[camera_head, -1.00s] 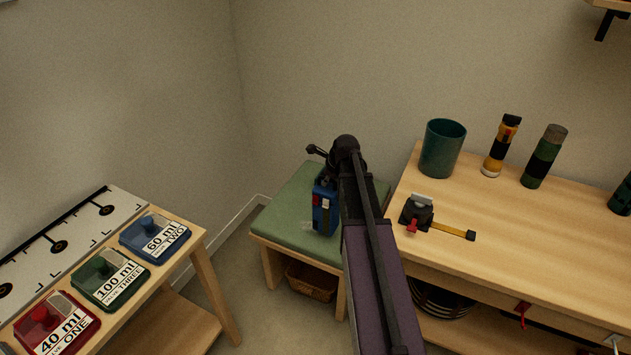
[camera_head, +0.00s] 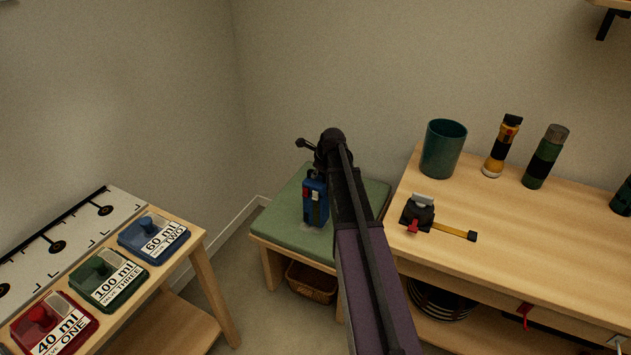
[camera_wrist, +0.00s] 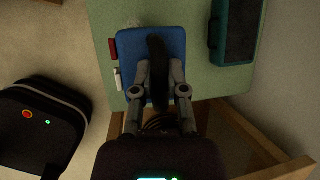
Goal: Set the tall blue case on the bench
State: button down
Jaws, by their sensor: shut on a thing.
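The tall blue case (camera_head: 316,203) is upright over the green-cushioned bench (camera_head: 275,222). Red and white tags show on its side. In the wrist view, the blue case (camera_wrist: 133,46) is seen from above with its black handle (camera_wrist: 158,60) between the fingers. My gripper (camera_wrist: 160,76) is shut on that handle. In the head view, my gripper (camera_head: 317,173) is partly hidden by my arm. I cannot tell whether the case's base touches the cushion.
A dark teal case (camera_wrist: 237,30) lies right of the blue case on the cushion. A wooden worktable (camera_head: 570,240) stands right of the bench, with a teal cup (camera_head: 443,150) and flashlights. A basket (camera_head: 312,282) is below the bench. A table with labelled boxes stands left.

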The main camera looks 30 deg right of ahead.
aim_at(316, 180)
jog(key=shift+f+b, duration=1.4)
jog(key=shift+f, duration=0.25)
jog(key=c, duration=0.7)
grip_release()
jog(key=p+v, duration=1.1)
jog(key=v, duration=0.1)
